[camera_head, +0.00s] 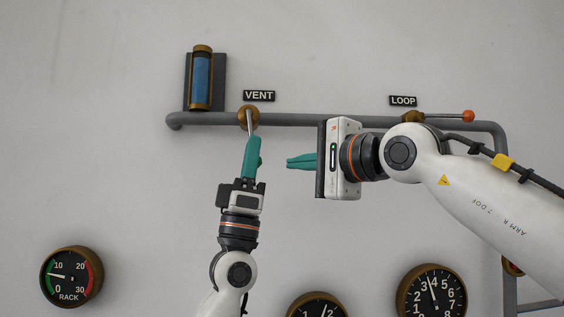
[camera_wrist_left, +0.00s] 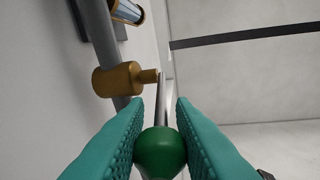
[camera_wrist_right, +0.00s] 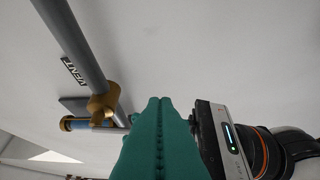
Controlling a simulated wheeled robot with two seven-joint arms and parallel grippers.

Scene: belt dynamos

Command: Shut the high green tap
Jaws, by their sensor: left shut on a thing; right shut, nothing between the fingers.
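The green tap is the VENT valve, a brass body (camera_head: 248,117) on the grey pipe, also in the left wrist view (camera_wrist_left: 118,79) and right wrist view (camera_wrist_right: 104,104). Its steel lever (camera_head: 249,124) points down from the body, across the pipe. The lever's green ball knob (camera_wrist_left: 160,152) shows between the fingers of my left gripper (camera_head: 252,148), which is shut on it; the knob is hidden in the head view. My right gripper (camera_head: 290,161) is shut and empty, right of the left gripper and below the pipe, its fingers pointing left.
A LOOP valve (camera_head: 412,117) with an orange knob (camera_head: 468,116) on a sideways lever sits farther right on the pipe. A blue sight glass (camera_head: 201,80) stands above the pipe's left end. Dials, including a RACK gauge (camera_head: 70,276), line the lower wall. My right arm covers part of the pipe.

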